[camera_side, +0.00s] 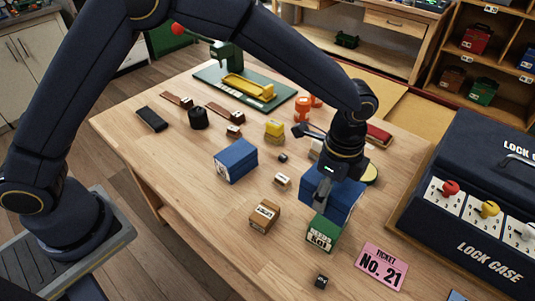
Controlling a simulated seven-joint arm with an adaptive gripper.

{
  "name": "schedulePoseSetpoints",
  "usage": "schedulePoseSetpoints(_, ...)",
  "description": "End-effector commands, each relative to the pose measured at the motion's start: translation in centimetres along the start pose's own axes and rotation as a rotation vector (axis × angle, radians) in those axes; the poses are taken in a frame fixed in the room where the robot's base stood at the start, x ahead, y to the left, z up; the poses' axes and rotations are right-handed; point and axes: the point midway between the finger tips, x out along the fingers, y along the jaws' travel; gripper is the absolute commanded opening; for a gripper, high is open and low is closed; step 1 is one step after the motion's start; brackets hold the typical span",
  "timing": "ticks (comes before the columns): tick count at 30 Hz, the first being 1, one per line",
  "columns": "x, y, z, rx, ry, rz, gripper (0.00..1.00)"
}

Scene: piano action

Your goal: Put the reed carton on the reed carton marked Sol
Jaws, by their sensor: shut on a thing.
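A green carton (321,234) with a white printed label sits in front of a blue box, right of the table's middle. The label is too small to read surely. My gripper (322,202) points down at the green carton's top and looks shut on it; the fingertips are partly hard to make out. I cannot tell whether the carton touches the table. A brown carton (265,216) with a white label stands on the table to the left, apart from the gripper. I cannot read a Sol mark surely on either carton.
A blue box (345,197) stands right behind my gripper, another blue box (236,160) farther left. A pink ticket (382,267) lies to the right, beside the dark lock case (470,215). A small black block (321,281) lies in front. The table's front left is clear.

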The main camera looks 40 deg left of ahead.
Motion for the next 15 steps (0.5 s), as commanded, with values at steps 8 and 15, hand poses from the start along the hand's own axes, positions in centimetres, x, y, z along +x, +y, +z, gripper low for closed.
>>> schedulePoseSetpoints(8,2.5,-1.9,-1.2,0.000,0.002,-0.003,0.13)
schedulePoseSetpoints(15,5.6,-2.3,-1.4,-0.001,0.001,-0.001,0.13)
